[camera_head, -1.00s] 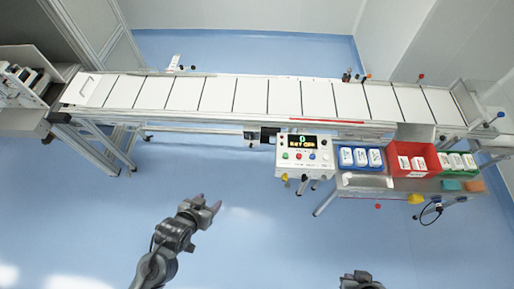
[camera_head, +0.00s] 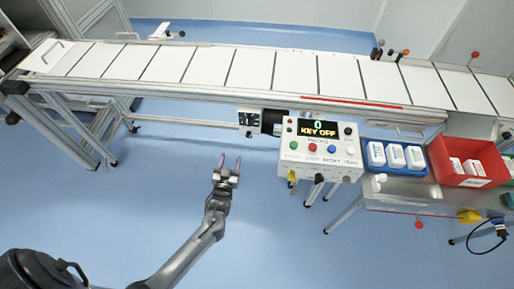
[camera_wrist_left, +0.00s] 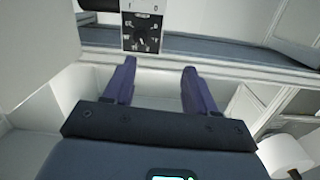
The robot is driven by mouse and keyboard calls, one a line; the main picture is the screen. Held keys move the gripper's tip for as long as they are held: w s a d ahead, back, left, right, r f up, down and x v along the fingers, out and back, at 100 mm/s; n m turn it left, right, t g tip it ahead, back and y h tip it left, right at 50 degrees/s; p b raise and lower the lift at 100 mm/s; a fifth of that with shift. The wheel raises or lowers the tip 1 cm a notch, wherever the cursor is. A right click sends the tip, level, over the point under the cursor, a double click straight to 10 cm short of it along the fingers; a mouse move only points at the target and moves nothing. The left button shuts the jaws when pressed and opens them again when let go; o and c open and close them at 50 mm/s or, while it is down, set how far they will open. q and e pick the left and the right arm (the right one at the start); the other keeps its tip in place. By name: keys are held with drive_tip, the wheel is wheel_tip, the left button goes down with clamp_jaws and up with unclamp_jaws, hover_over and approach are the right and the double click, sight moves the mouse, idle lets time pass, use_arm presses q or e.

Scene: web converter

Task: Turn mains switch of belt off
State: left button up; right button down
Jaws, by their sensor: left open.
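The mains switch of the belt (camera_head: 249,120) is a small light plate with a black dial, under the conveyor's front edge, left of the control box. In the left wrist view the switch (camera_wrist_left: 142,33) is near the top, with "1" and "0" marked above its black dial; the dial's exact setting is hard to read. My left gripper (camera_head: 230,162) is open and empty, below and slightly left of the switch in the head view. In the left wrist view the gripper's purple fingers (camera_wrist_left: 159,64) stand apart, short of the switch. My right gripper is out of view.
The control box (camera_head: 319,149) reads "KEY OFF" and has coloured buttons and a yellow key. The conveyor belt (camera_head: 205,65) runs across behind. A blue bin (camera_head: 378,169) and a red bin (camera_head: 440,169) stand at right. Clear blue floor surrounds my left gripper.

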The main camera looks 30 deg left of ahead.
use_arm(q)
drive_tip(key=w+f+b, duration=0.4)
drive_tip(key=f+b, duration=0.1)
drive_tip(key=f, duration=0.2)
drive_tip(key=n+b, duration=0.1)
drive_tip(key=b, duration=0.5)
approach(249, 137)
drive_tip(key=shift+t+y, duration=0.3)
drive_tip(key=b+x, duration=0.1)
drive_tip(key=x, duration=0.2)
drive_tip(key=b+x, duration=0.1)
drive_tip(key=x, duration=0.2)
drive_tip(key=b+x, duration=0.2)
drive_tip(key=x, duration=0.1)
drive_tip(key=shift+w+f, duration=0.1)
drive_tip(key=shift+f, duration=0.15)
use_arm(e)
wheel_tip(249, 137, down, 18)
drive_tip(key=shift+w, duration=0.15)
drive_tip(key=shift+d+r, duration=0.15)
use_arm(q)
clamp_jaws()
